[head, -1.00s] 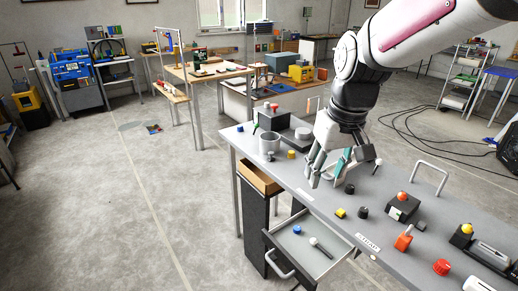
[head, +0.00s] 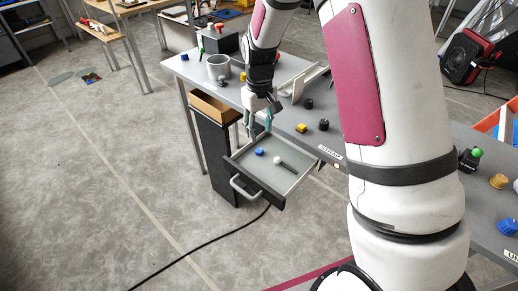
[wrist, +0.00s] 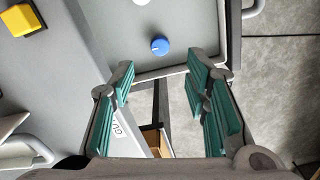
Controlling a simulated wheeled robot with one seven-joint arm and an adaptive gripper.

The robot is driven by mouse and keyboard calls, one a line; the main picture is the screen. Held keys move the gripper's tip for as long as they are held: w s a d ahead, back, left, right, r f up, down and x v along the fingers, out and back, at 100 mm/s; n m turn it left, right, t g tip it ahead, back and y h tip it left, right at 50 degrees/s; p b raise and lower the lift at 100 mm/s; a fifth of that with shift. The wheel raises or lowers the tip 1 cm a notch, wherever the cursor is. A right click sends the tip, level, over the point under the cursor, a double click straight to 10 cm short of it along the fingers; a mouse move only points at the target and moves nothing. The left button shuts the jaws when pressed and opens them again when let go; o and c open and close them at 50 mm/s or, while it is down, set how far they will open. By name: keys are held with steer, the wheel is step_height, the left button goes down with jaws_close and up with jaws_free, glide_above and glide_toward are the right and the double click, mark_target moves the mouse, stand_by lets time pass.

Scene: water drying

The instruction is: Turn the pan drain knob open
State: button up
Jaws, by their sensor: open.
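A grey drawer-like pan (head: 296,150) sticks out from the bench front; it also shows in the wrist view (wrist: 110,32). A round blue knob (head: 259,152) sits in it, marked with a small white line in the wrist view (wrist: 160,46). I cannot tell which one is the drain knob. My gripper (head: 258,126) is open and empty, above the pan's bench-side edge. Its teal fingers (wrist: 162,88) are spread, apart from the blue knob.
A grey cup (head: 218,67) and a box with coloured knobs (head: 220,42) stand on the bench behind. A yellow block (head: 301,128) and black knobs (head: 323,125) lie to the right. My arm hides much of the bench. A cable crosses the floor.

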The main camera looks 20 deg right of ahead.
mark_target(260, 150)
step_height(260, 150, down, 9)
steer(key=shift+f, duration=0.1)
stand_by(0.4)
jaws_close()
